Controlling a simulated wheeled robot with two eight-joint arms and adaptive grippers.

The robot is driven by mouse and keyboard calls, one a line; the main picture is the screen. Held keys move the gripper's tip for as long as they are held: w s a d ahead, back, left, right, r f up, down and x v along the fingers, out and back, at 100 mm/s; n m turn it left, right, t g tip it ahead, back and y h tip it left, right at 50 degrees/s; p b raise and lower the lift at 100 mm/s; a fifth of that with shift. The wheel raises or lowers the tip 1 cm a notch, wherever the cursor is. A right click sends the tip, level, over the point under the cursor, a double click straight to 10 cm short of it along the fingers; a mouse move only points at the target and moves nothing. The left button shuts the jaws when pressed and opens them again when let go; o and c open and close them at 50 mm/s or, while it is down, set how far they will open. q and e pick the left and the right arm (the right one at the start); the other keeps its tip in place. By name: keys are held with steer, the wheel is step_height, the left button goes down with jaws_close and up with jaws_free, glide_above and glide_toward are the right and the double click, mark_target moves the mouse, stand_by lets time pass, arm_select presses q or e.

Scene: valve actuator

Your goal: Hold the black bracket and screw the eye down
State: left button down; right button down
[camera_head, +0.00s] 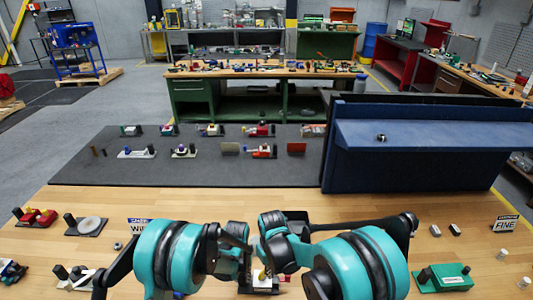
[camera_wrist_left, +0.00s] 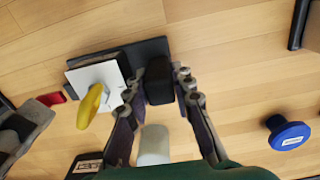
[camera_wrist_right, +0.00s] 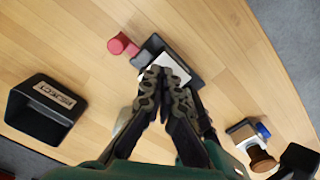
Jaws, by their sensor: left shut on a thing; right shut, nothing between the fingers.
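In the left wrist view, a dark base carries an upright black bracket block (camera_wrist_left: 159,82) and a white plate (camera_wrist_left: 80,76) with a yellow eye (camera_wrist_left: 91,106) standing on it. My left gripper (camera_wrist_left: 160,88) is shut on the black bracket, one finger on each side. My right gripper (camera_wrist_right: 164,73) is shut and empty in the right wrist view. Its fingertips are over the white plate (camera_wrist_right: 176,66) and hide the eye there; I cannot tell whether they touch it. In the head view, my arms cover most of the assembly, and a bit of yellow (camera_head: 262,275) shows between the grippers.
A black REJECT bin (camera_wrist_right: 48,110) and a red knob-like part (camera_wrist_right: 121,44) lie near the assembly. A blue round part (camera_wrist_left: 288,133) is to its right in the left wrist view. A blue panel (camera_head: 420,150) and a grey mat (camera_head: 90,170) with several parts lie beyond.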

steer(key=shift+f, duration=0.35)
steer(key=shift+w+a, duration=0.35)
steer(key=shift+a, duration=0.15)
stand_by(0.8)
steer(key=shift+s+a, duration=0.25)
steer(key=shift+a, duration=0.05)
stand_by(0.5)
steer(key=shift+s+a, duration=0.2)
steer(key=shift+a, duration=0.1)
steer(key=shift+a, duration=0.25)
steer(key=shift+s, duration=0.15)
